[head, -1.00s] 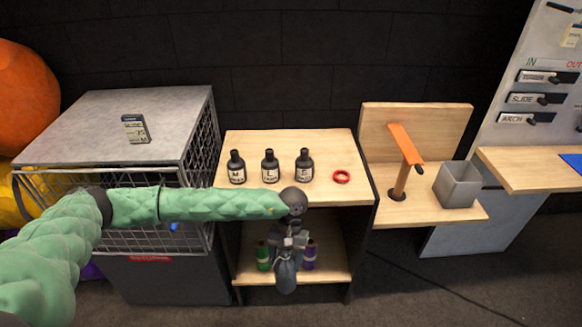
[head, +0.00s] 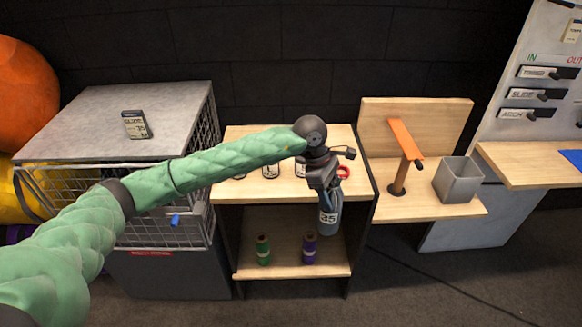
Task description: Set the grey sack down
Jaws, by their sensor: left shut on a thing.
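My left gripper (head: 327,190) is shut on the grey sack (head: 329,215), which hangs upright below it with a white label reading 35. The sack is in front of the right front edge of the wooden shelf unit's top (head: 285,193), apart from the lower shelf. Its upper end is hidden in the gripper. My right gripper is not in view.
Green (head: 263,249) and purple (head: 310,248) cylinders stand on the lower shelf (head: 287,268). A grey bin (head: 458,181) and orange-topped stand (head: 404,145) are at right. A wire cage (head: 175,227) is at left.

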